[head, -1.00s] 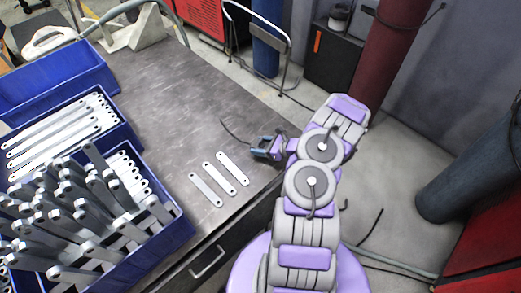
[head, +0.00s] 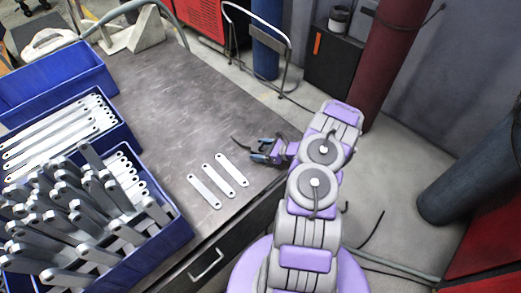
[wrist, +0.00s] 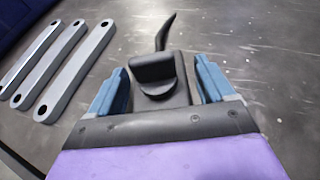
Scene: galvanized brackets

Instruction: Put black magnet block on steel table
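The black magnet block (wrist: 152,70) rests on the grey steel table (head: 185,95), with its short black tail pointing away from me. My gripper (head: 257,151) is low over the table's right edge area. In the wrist view, its two blue fingers stand apart on either side of the block, with a visible gap on each side. My gripper is open. In the head view the block is mostly hidden between the fingers, and its dark tail (head: 240,143) shows to their left.
Several flat metal brackets (head: 218,180) lie left of my gripper. Blue bins (head: 178,232) filled with brackets stand at the table's left, with an emptier blue bin (head: 95,68) behind. The table's middle and back are clear.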

